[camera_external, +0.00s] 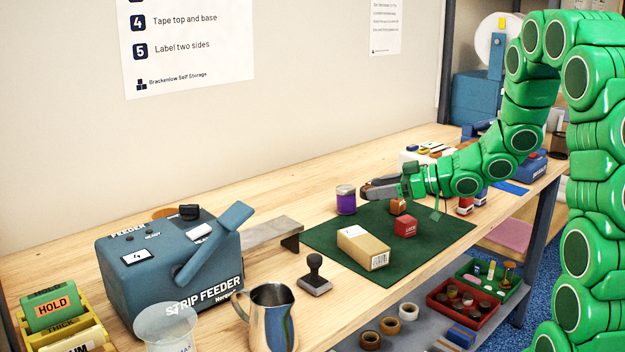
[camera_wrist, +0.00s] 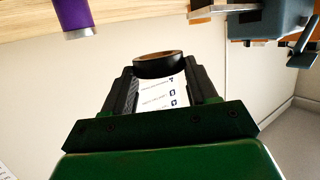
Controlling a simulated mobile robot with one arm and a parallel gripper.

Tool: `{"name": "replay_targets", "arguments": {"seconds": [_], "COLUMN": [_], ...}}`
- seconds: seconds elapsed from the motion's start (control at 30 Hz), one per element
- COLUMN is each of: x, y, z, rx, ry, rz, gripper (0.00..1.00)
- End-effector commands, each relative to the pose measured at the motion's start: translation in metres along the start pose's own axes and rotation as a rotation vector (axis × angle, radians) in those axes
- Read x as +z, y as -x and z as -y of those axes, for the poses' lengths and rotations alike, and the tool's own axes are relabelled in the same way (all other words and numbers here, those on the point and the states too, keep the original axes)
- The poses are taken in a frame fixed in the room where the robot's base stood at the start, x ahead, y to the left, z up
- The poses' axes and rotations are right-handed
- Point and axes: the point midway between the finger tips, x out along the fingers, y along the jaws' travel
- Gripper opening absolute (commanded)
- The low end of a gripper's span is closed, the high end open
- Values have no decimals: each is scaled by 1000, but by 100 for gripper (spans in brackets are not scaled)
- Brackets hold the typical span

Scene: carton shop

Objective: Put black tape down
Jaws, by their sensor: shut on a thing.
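My gripper (camera_external: 380,189) reaches in from the right over the far part of the green mat (camera_external: 330,240), close to the purple jar. In the wrist view my gripper (camera_wrist: 160,76) is shut on the black tape (camera_wrist: 158,68), a dark roll with a brown inside, held between the fingertips. I cannot make out the tape clearly in the external view. Whether it touches anything below cannot be told.
The purple jar (camera_external: 346,201) stands left of my gripper. A stamp (camera_external: 315,274), steel jug (camera_external: 272,315) and strip feeder (camera_external: 170,262) stand nearer.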

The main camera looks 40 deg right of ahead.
Motion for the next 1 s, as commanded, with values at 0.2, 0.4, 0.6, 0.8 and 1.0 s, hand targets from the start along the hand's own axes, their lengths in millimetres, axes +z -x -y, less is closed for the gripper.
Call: {"name": "replay_targets", "arguments": {"seconds": [0.2, 0.4, 0.6, 0.8, 1.0], "x": [-30, -55, -81, -107, -130], "y": [-38, -68, -96, -123, -148], "z": [-7, -7, -2, 8, 23], "rx": [39, 78, 114, 149, 182], "ry": [-8, -21, -34, -42, -54], "rz": [-3, -2, -3, -2, 0], "gripper": [24, 24, 24, 24, 24]}}
